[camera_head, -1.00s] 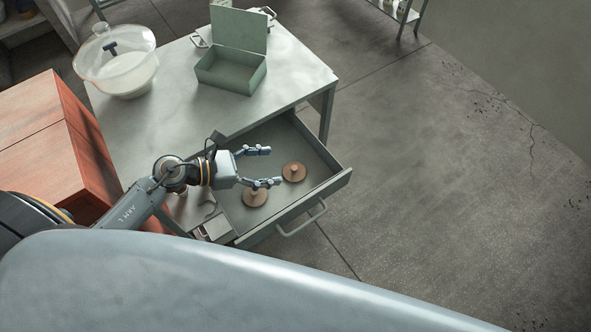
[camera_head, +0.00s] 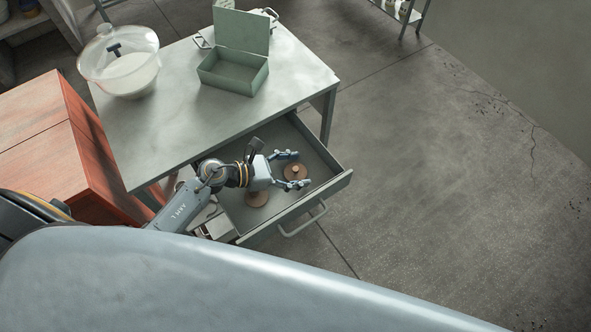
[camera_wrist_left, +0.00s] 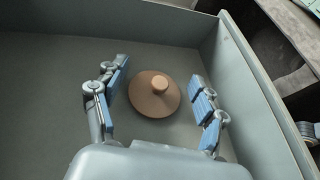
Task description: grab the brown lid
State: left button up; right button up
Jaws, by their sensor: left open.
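My right gripper is not in view.
An orange cabinet (camera_head: 70,140) stands at left.

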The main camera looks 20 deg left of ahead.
pick_arm(q)
jog(key=shift+s+f, duration=0.1)
grip_shut()
dwell(0.3)
